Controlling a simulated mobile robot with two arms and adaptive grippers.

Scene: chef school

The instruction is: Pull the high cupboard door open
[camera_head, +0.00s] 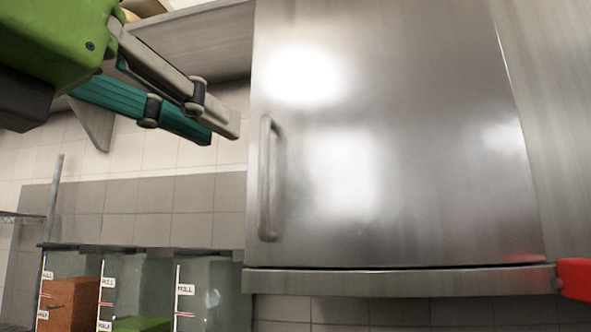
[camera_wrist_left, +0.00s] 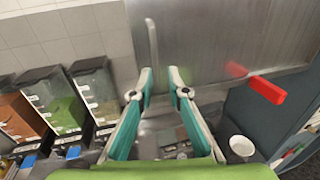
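The high cupboard door (camera_head: 400,130) is a shiny steel panel that looks shut in the head view. Its vertical bar handle (camera_head: 266,180) is near its left edge. The handle also shows in the left wrist view (camera_wrist_left: 152,45), just beyond my fingertips. My left gripper (camera_head: 221,131) comes in from the upper left, with one teal and one grey finger showing. Its fingertips are left of the handle in the head view and apart from it. In the left wrist view (camera_wrist_left: 161,76) the fingers are parted with nothing between them. My right gripper is not in view.
Clear bins with labels, including one with orange-brown contents (camera_head: 70,302), stand below left. A steel shelf (camera_head: 200,45) is left of the cupboard. A red block (camera_head: 576,279) shows by its lower right corner. A white cup (camera_wrist_left: 241,147) is lower down.

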